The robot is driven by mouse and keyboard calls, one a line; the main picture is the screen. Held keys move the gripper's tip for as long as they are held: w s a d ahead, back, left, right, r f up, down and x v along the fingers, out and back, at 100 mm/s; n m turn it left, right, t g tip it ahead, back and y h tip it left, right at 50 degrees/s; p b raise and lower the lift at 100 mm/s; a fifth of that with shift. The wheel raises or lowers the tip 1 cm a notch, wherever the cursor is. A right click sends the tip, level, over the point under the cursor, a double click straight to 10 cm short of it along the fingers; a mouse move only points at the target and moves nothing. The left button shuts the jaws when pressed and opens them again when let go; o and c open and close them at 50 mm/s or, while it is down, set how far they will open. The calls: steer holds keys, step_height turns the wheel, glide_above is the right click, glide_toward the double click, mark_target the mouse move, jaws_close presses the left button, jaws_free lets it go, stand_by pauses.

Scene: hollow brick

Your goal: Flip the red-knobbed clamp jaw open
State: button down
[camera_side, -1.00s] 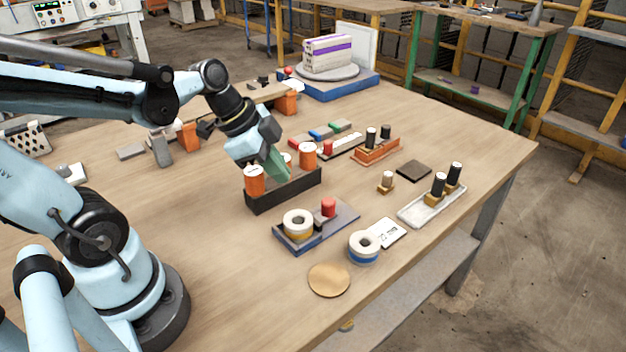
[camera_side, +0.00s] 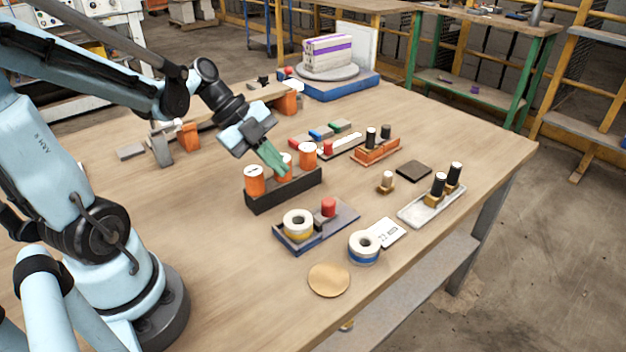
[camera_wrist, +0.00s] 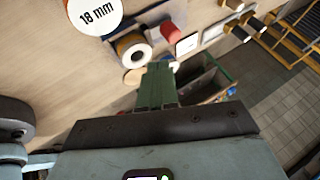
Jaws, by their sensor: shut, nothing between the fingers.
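My gripper (camera_side: 286,172) has green fingers, shut and empty, pointing down and to the right at the black holder (camera_side: 290,189) with its orange cylinders. Its tips overlap the middle cylinder (camera_side: 281,160) in the side view; whether they touch I cannot tell. The shut fingers also show in the wrist view (camera_wrist: 157,68). A small red knob (camera_side: 287,70) shows at the back, at the left end of the blue base (camera_side: 340,88). It is far from my gripper, and too small to tell how its jaw stands.
A purple-striped brick (camera_side: 328,51) sits on a round plate on the blue base. A white-topped cylinder marked 18 mm (camera_wrist: 95,14) is close in the wrist view.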

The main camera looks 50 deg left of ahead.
mark_target(327, 197)
steer(key=shift+x, duration=5)
steer(key=shift+w, duration=0.1)
steer(key=shift+w, duration=1.65)
steer(key=shift+r, duration=0.1)
steer(key=v, duration=1)
steer(key=shift+s, duration=0.1)
